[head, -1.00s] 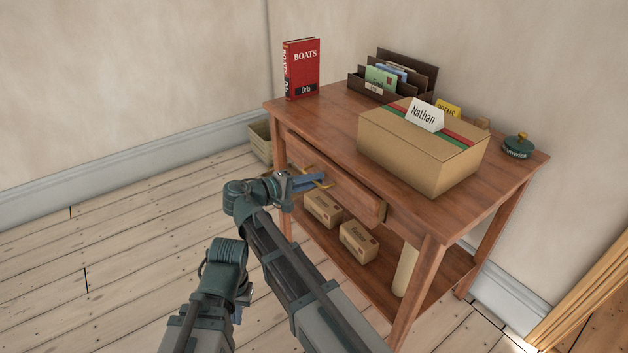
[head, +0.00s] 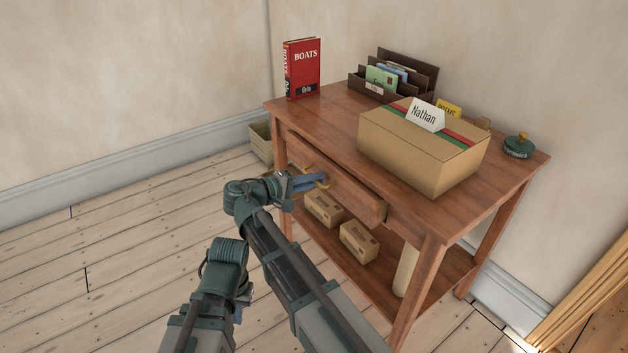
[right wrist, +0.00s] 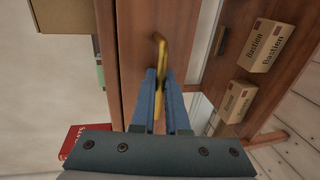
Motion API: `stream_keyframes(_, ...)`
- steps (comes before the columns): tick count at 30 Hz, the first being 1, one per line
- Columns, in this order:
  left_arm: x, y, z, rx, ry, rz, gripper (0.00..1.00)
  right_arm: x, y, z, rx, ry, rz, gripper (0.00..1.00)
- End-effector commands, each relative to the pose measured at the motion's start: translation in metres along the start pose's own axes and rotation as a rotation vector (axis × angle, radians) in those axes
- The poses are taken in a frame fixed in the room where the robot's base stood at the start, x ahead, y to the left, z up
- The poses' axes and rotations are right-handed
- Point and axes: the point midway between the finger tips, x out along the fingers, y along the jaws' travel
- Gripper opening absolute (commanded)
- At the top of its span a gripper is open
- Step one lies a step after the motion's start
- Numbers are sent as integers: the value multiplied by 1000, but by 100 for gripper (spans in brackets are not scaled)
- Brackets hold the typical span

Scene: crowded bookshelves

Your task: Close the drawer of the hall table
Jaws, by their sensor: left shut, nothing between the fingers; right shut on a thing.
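The hall table (head: 290,108) is reddish-brown wood and stands against the wall. Its drawer (head: 352,192) is partly open, its front standing out from the table frame. The drawer's brass handle (head: 323,182) is on the front; in the right wrist view the handle (right wrist: 160,60) runs between the blue fingers. My right gripper (head: 318,181) is shut on this handle; its fingers (right wrist: 163,100) show in the right wrist view. My left gripper (head: 238,312) is low in the head view, away from the table, shut and empty, mostly hidden by my arms.
On the tabletop are a red book (head: 302,68), a letter rack (head: 420,76), a cardboard box (head: 415,150) labelled Nathan and a dark green round object (head: 517,147). Small parcels (head: 358,241) lie on the lower shelf. A bin (head: 260,140) stands behind. Floor at left is clear.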

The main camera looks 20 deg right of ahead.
Motion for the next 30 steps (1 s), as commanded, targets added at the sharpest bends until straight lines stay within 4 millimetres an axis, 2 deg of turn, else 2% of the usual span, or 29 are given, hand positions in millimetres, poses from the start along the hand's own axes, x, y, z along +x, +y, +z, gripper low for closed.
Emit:
stream_keyframes(11,0,0,0,0,0,0,0,2,0,0,0,-1,-2,0)
stream_keyframes(14,0,0,0,0,0,0,0,11,2,0,1,-2,-2,0)
stream_keyframes(21,0,0,0,0,0,0,0,46,9,0,1,-1,-1,0)
stream_keyframes(28,0,0,0,0,0,0,0,47,10,0,1,0,0,0)
stream_keyframes(29,0,0,0,0,0,0,0,47,10,0,1,0,1,14)
stream_keyframes(30,0,0,0,0,0,0,0,47,10,0,1,0,0,21)
